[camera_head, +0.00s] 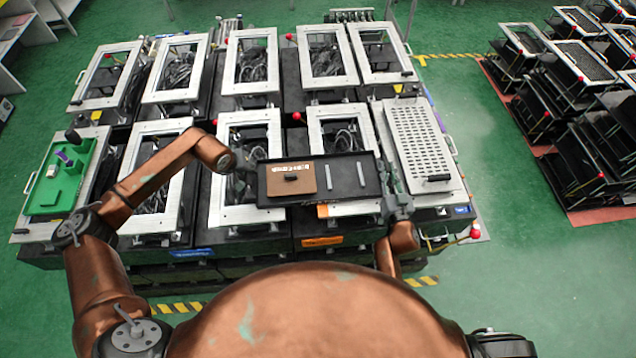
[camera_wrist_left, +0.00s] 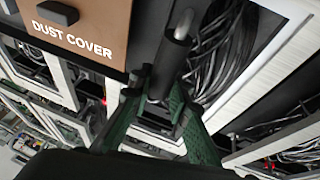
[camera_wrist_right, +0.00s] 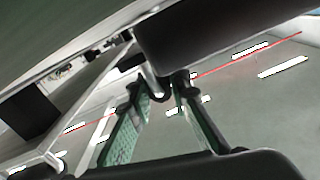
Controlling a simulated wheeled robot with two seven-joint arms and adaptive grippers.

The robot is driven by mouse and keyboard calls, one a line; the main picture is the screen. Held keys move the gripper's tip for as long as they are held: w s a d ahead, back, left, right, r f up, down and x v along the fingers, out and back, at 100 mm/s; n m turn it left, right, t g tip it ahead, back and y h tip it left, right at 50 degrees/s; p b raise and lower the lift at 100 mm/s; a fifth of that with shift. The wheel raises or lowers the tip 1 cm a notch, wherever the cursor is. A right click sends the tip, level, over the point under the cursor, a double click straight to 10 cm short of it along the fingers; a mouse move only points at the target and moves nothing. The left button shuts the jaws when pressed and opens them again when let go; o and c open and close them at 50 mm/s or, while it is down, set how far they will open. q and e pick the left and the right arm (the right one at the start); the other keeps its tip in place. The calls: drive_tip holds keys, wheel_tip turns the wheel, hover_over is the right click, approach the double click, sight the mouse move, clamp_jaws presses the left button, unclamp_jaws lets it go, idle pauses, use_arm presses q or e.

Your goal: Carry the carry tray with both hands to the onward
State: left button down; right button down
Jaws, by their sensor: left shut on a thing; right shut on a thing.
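The carry tray (camera_head: 346,182) is a dark rectangular tray held level or nearly so above the fixtures in the head view. On it lie a brown dust cover (camera_head: 303,178) with a black knob and two pale bars (camera_head: 361,175). My left gripper (camera_head: 250,165) is at the tray's left end. In the left wrist view its fingers (camera_wrist_left: 155,95) close around a dark handle bar beside the cover. My right gripper (camera_head: 391,185) is at the tray's right end. In the right wrist view its fingers (camera_wrist_right: 158,88) close on the handle there, partly hidden under the tray.
Two rows of framed fixtures (camera_head: 253,60) fill the bench below the tray. A perforated panel (camera_head: 415,140) is at the right end, a green plate (camera_head: 58,185) at the left end. Racks of black trays (camera_head: 580,140) stand at the far right. Green floor (camera_head: 480,110) between is clear.

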use_arm(q)
drive_tip(key=c, duration=2.3)
unclamp_jaws()
drive_tip(key=shift+f, duration=0.15)
use_arm(e)
drive_tip(key=c, duration=2.2)
unclamp_jaws()
drive_tip(key=shift+f, duration=0.2)
drive_tip(key=shift+c, duration=0.2)
use_arm(q)
drive_tip(key=o, duration=0.5)
use_arm(e)
drive_tip(key=o, duration=0.4)
drive_tip(key=shift+o, duration=0.2)
drive_tip(key=s, duration=0.8)
drive_tip(key=s+d, duration=0.1)
drive_tip(key=s, duration=0.3)
use_arm(q)
drive_tip(key=v, duration=1.2)
drive_tip(key=shift+a, duration=0.1)
use_arm(e)
drive_tip(key=shift+d, duration=0.1)
